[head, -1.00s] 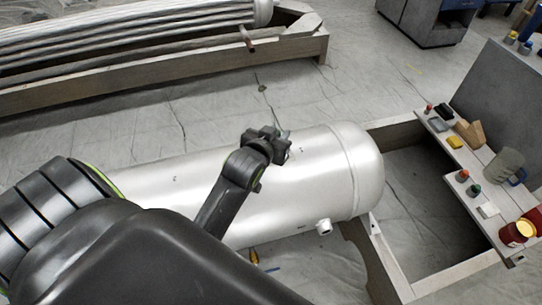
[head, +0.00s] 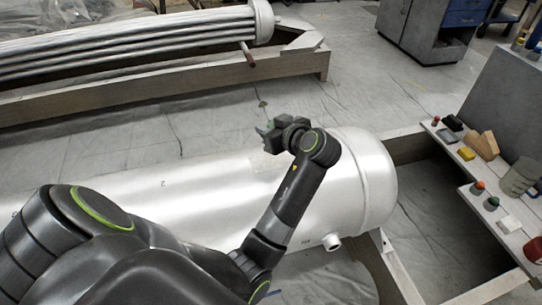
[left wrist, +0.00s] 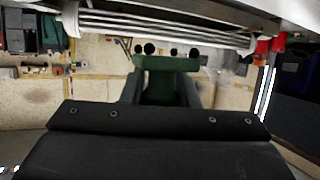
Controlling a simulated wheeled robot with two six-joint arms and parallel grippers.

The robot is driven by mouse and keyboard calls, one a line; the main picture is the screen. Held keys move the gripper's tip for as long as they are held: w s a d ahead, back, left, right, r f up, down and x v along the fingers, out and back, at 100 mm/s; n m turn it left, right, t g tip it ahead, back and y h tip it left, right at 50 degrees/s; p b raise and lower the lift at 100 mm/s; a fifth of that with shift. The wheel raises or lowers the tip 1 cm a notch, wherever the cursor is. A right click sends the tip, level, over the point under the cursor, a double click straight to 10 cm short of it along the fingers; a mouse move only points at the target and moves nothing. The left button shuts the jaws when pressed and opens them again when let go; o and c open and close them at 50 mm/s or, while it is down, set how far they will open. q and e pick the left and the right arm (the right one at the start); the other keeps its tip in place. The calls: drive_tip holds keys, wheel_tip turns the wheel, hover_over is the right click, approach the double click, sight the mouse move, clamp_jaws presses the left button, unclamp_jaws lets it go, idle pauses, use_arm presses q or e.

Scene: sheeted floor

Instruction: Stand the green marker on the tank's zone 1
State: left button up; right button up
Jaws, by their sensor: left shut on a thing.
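The silver tank (head: 225,200) lies across the middle of the head view. Small dark marks show on its side, one like a "2"; I cannot make out zone 1. My left gripper (head: 268,137) is shut on the green marker (head: 263,129) above the tank's far upper edge, apart from the tank. In the head view only a small green part of the marker shows beside the dark jaws. In the left wrist view the green marker (left wrist: 165,63) shows as a wide bar on a narrower body between the fingers. My right gripper is not in view.
A tube bundle (head: 130,40) on a wooden frame (head: 170,97) lies at the back left. A shelf at the right (head: 462,160) carries several small items, including a yellow block (head: 466,153) and a red can (head: 534,248). Sheeted floor lies open behind the tank.

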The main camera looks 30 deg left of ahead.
sight(269, 157)
use_arm(q)
wheel_tip(269, 157, down, 7)
drive_tip(key=shift+b, duration=0.6)
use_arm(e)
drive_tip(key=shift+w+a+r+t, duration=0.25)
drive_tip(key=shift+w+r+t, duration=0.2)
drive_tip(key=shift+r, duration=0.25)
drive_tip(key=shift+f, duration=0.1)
use_arm(q)
drive_tip(key=shift+f, duration=0.2)
drive_tip(key=o, duration=1)
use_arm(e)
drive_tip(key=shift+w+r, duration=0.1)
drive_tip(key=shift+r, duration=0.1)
use_arm(q)
drive_tip(key=shift+r, duration=0.1)
